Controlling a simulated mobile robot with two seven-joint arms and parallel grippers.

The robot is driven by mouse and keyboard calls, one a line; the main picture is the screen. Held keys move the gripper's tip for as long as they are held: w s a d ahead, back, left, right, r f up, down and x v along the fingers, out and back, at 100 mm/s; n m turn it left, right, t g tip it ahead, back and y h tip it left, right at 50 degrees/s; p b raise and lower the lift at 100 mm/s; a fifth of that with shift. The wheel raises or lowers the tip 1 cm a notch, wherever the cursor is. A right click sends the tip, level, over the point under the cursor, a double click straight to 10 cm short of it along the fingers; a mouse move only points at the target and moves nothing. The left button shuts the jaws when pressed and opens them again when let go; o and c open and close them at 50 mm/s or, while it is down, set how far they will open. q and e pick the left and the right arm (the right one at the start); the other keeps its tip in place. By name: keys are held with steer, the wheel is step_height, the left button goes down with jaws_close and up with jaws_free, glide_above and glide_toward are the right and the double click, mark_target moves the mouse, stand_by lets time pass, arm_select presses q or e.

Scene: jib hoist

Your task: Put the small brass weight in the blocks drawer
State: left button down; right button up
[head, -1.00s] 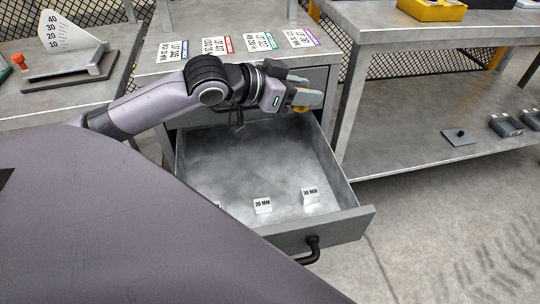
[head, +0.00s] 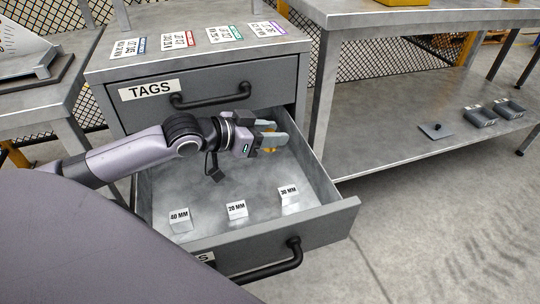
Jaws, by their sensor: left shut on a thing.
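The open drawer (head: 335,218) holds white blocks marked 40 MM (head: 180,219), 20 MM (head: 237,209) and 30 MM (head: 289,195) near its front. Its front label is mostly hidden by my body; only a final "S" shows. My left gripper (head: 272,141) is over the back right part of this drawer, shut on the small brass weight (head: 269,150). Only a little of the brass shows between and below the fingers. I cannot tell how high the weight is above the drawer floor. My right gripper is out of view.
A shut drawer labelled TAGS (head: 150,90) sits above, its handle close behind my left arm. Colored tag cards (head: 178,40) lie on the cabinet top. A workbench (head: 400,15) with a lower shelf stands right. The drawer's middle floor is clear.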

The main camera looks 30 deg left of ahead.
arm_select(q)
step_height(320, 180, down, 5)
steer(key=shift+f+b, duration=0.15)
steer(key=shift+b, duration=0.8)
steer(key=shift+f, duration=0.1)
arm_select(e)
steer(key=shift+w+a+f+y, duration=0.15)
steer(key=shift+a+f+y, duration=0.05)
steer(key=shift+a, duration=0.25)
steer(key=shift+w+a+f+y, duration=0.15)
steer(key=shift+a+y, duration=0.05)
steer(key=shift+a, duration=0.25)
arm_select(q)
steer(key=shift+f, duration=0.35)
steer(key=shift+f, duration=0.25)
steer(key=c, duration=0.7)
jaws_free()
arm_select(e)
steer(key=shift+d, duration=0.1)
arm_select(q)
steer(key=shift+r, duration=0.1)
